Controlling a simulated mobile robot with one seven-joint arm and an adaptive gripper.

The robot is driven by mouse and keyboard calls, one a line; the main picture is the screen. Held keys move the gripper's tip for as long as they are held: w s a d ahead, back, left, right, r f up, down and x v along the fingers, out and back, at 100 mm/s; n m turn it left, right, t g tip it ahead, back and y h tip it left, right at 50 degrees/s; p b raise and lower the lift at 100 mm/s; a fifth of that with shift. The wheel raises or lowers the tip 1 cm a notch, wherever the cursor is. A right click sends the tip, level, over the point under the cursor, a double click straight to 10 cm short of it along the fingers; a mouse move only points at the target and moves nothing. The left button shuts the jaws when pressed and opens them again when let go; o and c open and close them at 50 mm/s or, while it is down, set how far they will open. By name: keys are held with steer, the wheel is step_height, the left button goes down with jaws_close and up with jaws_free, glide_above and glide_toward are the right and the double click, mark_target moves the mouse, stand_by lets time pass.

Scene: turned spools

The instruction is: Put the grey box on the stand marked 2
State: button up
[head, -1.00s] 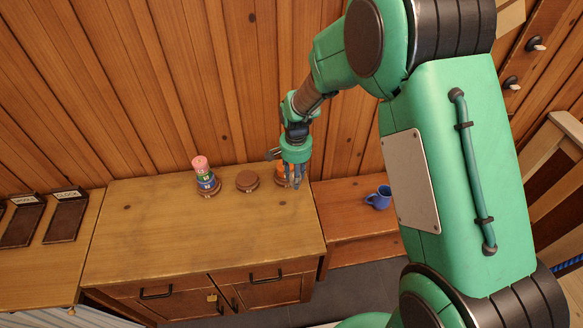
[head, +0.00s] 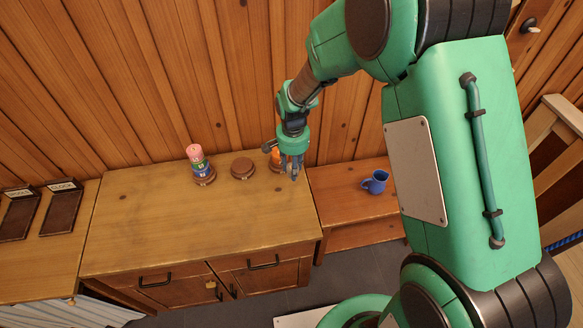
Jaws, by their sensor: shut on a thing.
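I see no grey box that I can make out, and no number 2 that I can read on a stand. Three low round brown stands are in a row at the back of the wooden cabinet top. The left stand (head: 205,180) bears a stack of pink, green and blue spools (head: 198,160). The middle stand (head: 242,168) is empty. An orange spool (head: 276,155) is at the right stand, partly hidden by my gripper (head: 292,172). My gripper points down and is shut on the orange spool; its fingers hide the contact.
The cabinet top (head: 190,235) is clear in front of the stands. A blue mug (head: 375,182) stands on a lower wooden bench (head: 340,205) to the right. Two dark labelled trays (head: 48,212) lie at the left. The plank wall is close behind.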

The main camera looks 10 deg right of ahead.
steer(key=shift+a, duration=0.1)
steer(key=a+f+b, duration=0.2)
steer(key=a+f, duration=0.2)
steer(key=a, duration=0.8)
steer(key=shift+w+a+m, duration=0.3)
steer(key=shift+a, duration=0.1)
steer(key=shift+f, duration=0.1)
steer(key=b, duration=0.2)
glide_above(242, 165)
steer(key=shift+w+f, duration=0.15)
steer(key=shift+f, duration=0.6)
steer(key=shift+f, duration=1.75)
steer(key=shift+f, duration=0.15)
